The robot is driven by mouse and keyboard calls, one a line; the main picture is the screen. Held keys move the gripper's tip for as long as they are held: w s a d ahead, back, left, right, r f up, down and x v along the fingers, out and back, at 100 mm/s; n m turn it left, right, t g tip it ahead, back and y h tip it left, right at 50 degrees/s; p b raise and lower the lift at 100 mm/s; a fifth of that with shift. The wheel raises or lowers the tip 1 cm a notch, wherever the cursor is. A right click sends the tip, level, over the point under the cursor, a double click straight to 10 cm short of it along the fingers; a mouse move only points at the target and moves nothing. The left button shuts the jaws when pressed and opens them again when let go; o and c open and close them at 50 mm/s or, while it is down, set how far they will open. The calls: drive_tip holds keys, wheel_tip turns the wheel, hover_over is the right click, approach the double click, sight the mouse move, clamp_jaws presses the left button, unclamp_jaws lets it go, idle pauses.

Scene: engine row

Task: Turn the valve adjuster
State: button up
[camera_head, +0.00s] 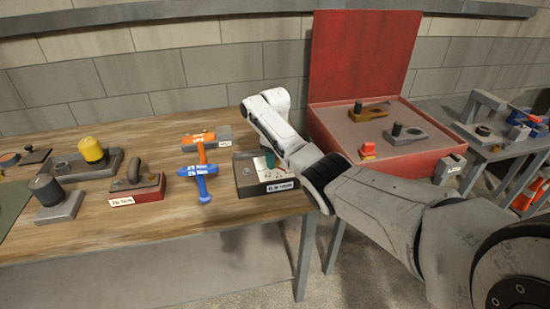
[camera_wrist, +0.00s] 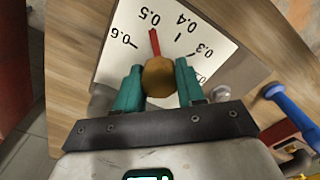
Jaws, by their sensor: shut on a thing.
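The valve adjuster is a brass knob (camera_wrist: 159,76) with a red pointer (camera_wrist: 155,43) over a white dial plate (camera_wrist: 116,60). The dial carries printed marks from 0.6 at the left to 0.3 and lower at the right. The pointer lies at about the 0.5 mark. My gripper (camera_wrist: 159,84) is shut on the knob, with one teal finger on each side. In the head view the adjuster's dark box (camera_head: 246,176) stands at the table's right end, and my gripper (camera_head: 269,159) is over it. The knob is hidden there.
Blue (camera_head: 201,184) and orange (camera_head: 200,141) T-handled tools lie left of the box. A red block with a grey handle (camera_head: 137,188) stands further left. An open red case (camera_head: 375,150) is to the right, partly behind my arm. The wooden table's front edge (camera_head: 150,238) is near.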

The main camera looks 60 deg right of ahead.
drive_tip(key=shift+w+r, duration=0.25)
drive_tip(key=shift+w, duration=0.1)
drive_tip(key=o, duration=0.8)
drive_tip(key=shift+f, duration=0.1)
drive_tip(key=shift+o, duration=1.2)
drive_tip(key=shift+s+f, duration=0.1)
drive_tip(key=shift+s, duration=0.05)
wheel_tip(320, 180, up, 11)
drive_tip(key=b, duration=0.1)
drive_tip(key=shift+b, duration=0.35)
drive_tip(key=shift+f, duration=0.1)
